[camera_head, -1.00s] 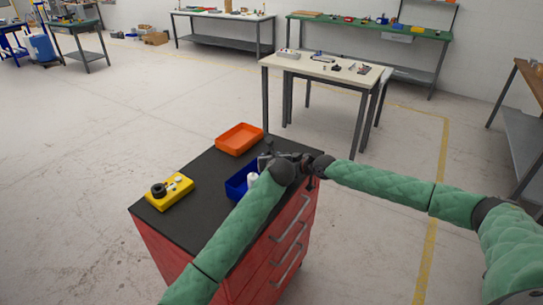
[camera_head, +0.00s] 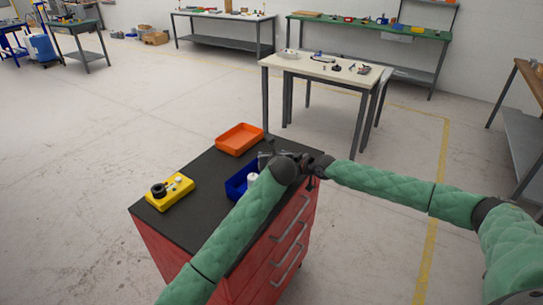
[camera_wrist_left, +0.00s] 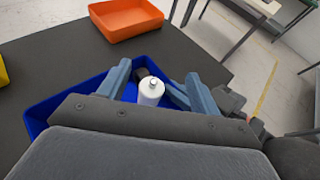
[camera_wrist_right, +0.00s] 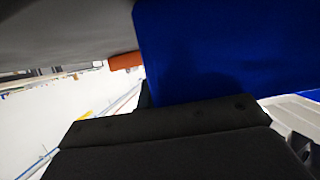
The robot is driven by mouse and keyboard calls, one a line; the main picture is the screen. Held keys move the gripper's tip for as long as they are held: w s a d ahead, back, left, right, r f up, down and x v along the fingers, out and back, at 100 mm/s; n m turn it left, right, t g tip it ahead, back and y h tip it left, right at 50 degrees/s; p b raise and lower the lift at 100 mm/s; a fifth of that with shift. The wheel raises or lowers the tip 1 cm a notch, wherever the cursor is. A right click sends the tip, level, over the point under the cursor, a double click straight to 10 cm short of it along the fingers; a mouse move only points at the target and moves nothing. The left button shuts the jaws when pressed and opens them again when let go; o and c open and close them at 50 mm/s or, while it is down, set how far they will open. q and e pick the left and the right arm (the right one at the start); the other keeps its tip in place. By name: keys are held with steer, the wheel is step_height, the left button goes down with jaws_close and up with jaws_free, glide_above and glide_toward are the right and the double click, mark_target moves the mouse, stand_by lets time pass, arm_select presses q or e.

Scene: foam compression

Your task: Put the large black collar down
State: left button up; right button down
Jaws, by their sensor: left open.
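A black ring (camera_head: 159,190), which looks like a black collar, sits on the left part of the yellow block (camera_head: 183,194). A white bottle-shaped piece (camera_wrist_left: 151,91) stands in the blue bin (camera_wrist_left: 38,112), with a small dark piece (camera_wrist_left: 141,73) just behind it; I cannot tell what that is. My left gripper (camera_wrist_left: 158,70) is open over the bin, its blue-grey fingers on either side of the white piece, with a gap visible on both sides. My right gripper (camera_head: 318,166) is close beside the left wrist; its fingers are hidden. The blue bin (camera_wrist_right: 215,50) fills much of the right wrist view.
The black cabinet top (camera_head: 205,208) carries the yellow block, the blue bin and an orange tray (camera_head: 240,139) behind. The front of the top is clear. A white-topped table (camera_head: 325,68) stands apart behind the cabinet.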

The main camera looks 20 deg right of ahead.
arm_select(q)
steer(key=v, duration=0.6)
steer(key=shift+r, duration=0.1)
arm_select(e)
steer(key=c, duration=1.6)
jaws_free()
steer(key=shift+o, duration=0.2)
